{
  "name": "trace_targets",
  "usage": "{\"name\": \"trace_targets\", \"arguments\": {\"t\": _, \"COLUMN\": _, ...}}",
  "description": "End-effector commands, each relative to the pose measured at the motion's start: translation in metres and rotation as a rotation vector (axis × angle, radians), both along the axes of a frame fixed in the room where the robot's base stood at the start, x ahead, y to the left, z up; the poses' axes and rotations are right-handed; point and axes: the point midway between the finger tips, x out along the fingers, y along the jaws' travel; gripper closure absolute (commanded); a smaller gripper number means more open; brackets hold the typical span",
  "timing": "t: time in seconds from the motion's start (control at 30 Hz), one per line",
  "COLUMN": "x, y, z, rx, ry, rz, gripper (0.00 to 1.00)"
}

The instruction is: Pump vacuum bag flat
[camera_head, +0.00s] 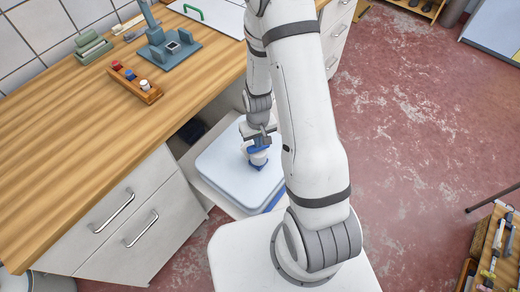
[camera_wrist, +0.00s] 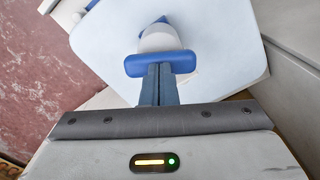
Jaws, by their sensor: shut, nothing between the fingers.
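The vacuum bag (camera_head: 222,168) is a pale blue-white, cushion-like slab lying below the counter's edge; it also fills the upper part of the wrist view (camera_wrist: 225,40). A small pump with a white body (camera_wrist: 160,38) and a blue crossbar handle (camera_wrist: 132,66) stands on the bag; in the head view the pump (camera_head: 258,158) is partly hidden by my gripper (camera_head: 262,141). In the wrist view my gripper's fingers (camera_wrist: 160,72) are shut together with their tips at the middle of the blue handle. I cannot tell whether they press on it.
The wooden counter (camera_head: 110,115) carries a rack of small bottles (camera_head: 137,84) and a blue-grey device (camera_head: 168,48). Drawers (camera_head: 130,225) stand left of the bag. The red floor (camera_head: 410,120) to the right is mostly open; a crate of tools (camera_head: 495,250) sits at the lower right.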

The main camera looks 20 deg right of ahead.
Motion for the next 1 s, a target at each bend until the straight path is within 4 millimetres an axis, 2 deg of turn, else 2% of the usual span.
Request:
{"name": "trace_targets", "arguments": {"t": 0.53, "x": 0.000, "y": 0.000, "z": 0.001, "rx": 0.000, "ry": 0.001, "rz": 0.000, "gripper": 1.00}}
{"name": "trace_targets", "arguments": {"t": 1.0, "x": 0.000, "y": 0.000, "z": 0.024, "rx": 0.000, "ry": 0.000, "rz": 0.001, "gripper": 1.00}}
